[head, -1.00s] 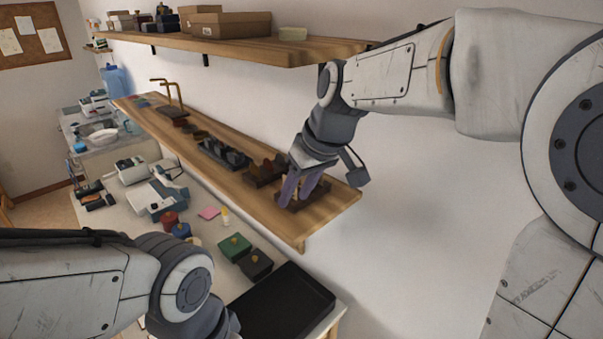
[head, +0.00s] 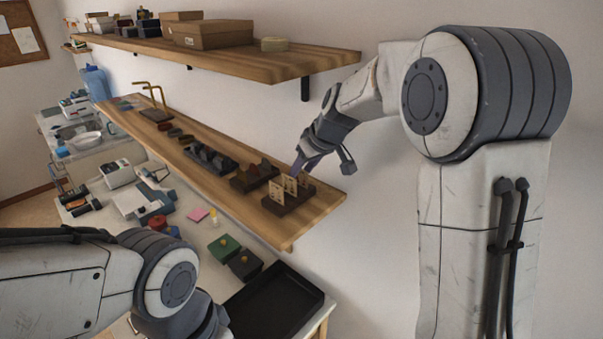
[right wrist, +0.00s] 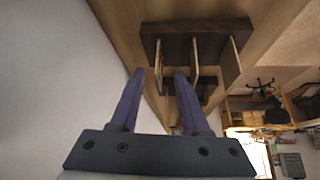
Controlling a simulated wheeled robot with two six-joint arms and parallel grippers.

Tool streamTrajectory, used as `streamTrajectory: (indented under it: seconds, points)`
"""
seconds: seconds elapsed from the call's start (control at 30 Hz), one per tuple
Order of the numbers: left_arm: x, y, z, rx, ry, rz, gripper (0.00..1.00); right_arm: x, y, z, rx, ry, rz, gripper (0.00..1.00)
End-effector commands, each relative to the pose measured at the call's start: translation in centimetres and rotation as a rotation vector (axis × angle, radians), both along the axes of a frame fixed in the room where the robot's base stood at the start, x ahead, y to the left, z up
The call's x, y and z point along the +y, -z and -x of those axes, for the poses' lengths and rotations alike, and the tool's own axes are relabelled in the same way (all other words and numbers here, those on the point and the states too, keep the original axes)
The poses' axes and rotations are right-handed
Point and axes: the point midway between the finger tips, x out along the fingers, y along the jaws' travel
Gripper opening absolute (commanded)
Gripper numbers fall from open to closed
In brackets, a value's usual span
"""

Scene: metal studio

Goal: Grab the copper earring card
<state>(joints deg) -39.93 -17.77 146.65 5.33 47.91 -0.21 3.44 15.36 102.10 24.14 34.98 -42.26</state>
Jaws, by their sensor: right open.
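Several tan earring cards stand upright in a dark wooden holder (head: 290,203) at the near end of the lower shelf; I cannot tell which is copper. In the head view one card (head: 277,193) shows clearly. My right gripper (head: 297,169) is at the wall-side end of the holder, its fingers partly hidden by the cards. In the right wrist view the gripper (right wrist: 158,74) is open. The leftmost card (right wrist: 158,66) shows between its fingertips; contact cannot be told. My left gripper is out of view.
A dark holder (head: 252,180) and a black rack (head: 210,160) stand farther along the shelf (head: 318,205). A black tray (head: 275,300) lies on the table below, beside green and dark boxes.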

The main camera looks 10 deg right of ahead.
Motion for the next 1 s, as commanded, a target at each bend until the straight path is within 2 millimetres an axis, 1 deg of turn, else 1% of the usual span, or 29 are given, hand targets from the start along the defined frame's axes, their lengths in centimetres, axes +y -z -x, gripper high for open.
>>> streamTrajectory:
  seconds: [0.03,0.13,0.33,0.37,0.4,0.47,0.5,1.0]
  points:
    - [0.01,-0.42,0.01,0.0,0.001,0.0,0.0,0.18,0.42,-0.27,0.004,0.0,-0.001,0.46]
    - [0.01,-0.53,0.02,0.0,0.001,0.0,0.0,0.29,1.01,-0.6,0.001,0.0,0.0,0.46]
    - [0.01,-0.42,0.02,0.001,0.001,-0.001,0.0,0.3,1.17,-0.67,-0.001,0.0,0.001,0.46]
    - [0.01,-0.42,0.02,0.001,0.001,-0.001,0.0,0.29,1.16,-0.66,-0.001,0.0,0.001,0.42]
    - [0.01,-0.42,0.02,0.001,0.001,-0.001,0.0,0.28,1.16,-0.66,-0.001,0.001,0.0,0.27]
    - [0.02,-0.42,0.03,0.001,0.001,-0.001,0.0,0.28,1.16,-0.66,-0.001,0.001,0.0,0.04]
    - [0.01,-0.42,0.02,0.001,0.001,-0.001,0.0,0.28,1.15,-0.65,-0.001,0.001,0.0,0.0]
    - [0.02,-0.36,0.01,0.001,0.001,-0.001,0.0,0.17,1.02,-0.67,-0.003,0.003,0.0,0.0]
